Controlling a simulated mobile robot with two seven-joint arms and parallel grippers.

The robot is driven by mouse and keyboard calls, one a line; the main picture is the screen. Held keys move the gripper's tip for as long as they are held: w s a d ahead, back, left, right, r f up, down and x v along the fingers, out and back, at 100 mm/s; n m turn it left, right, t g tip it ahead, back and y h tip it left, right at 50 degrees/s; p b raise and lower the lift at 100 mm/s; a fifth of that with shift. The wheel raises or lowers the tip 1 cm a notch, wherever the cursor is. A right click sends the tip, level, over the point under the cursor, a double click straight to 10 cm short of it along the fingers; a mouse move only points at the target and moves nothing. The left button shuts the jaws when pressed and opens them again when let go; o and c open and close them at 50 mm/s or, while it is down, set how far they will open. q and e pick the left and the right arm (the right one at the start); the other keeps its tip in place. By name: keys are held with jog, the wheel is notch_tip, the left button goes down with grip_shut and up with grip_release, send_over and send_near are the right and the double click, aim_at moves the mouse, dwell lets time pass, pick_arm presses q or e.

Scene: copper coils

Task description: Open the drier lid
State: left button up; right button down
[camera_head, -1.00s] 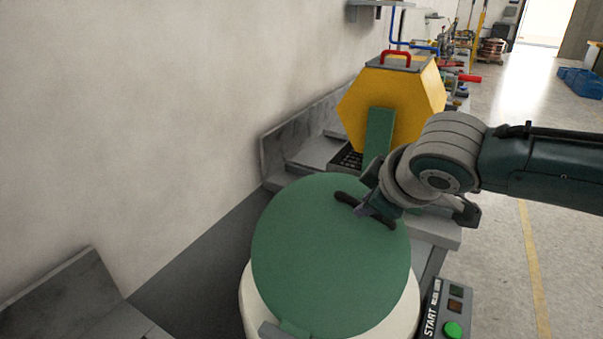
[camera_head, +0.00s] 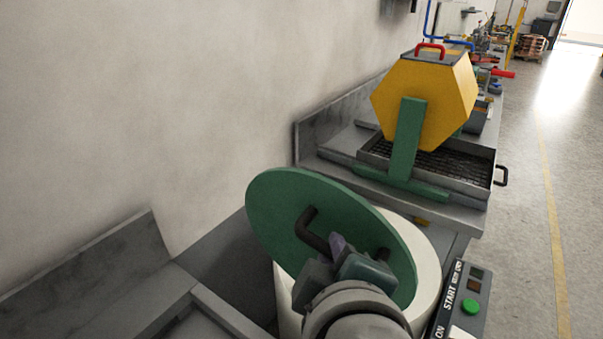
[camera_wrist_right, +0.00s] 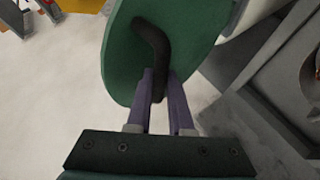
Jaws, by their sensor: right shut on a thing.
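The drier is a white round tub (camera_head: 427,262) with a round green lid (camera_head: 275,200). The lid is tilted up from the tub, its left part raised toward the wall. A black bar handle (camera_head: 307,226) is fixed on the lid. My right gripper (camera_head: 345,246) is at the handle, its fingers closed around it. In the right wrist view the purple fingers (camera_wrist_right: 160,95) hold the lower part of the black handle, with the green lid (camera_wrist_right: 190,35) behind it. My wrist hides the front of the tub. My left gripper is not in view.
A control box with a green start button (camera_head: 470,306) stands right of the drier. Behind is a yellow hexagonal drum (camera_head: 425,100) with a red handle, over a dark grated tray (camera_head: 455,168). The wall is close on the left. The floor at right is clear.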

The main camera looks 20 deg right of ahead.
jog(key=shift+s+a+f, duration=0.85)
jog(key=shift+s+f, duration=0.15)
jog(key=shift+s, duration=0.1)
jog(key=c, duration=1.2)
grip_release()
jog(key=shift+d, duration=0.1)
jog(key=shift+c, duration=0.2)
jog(key=shift+o, duration=2.1)
jog(key=shift+r, duration=0.25)
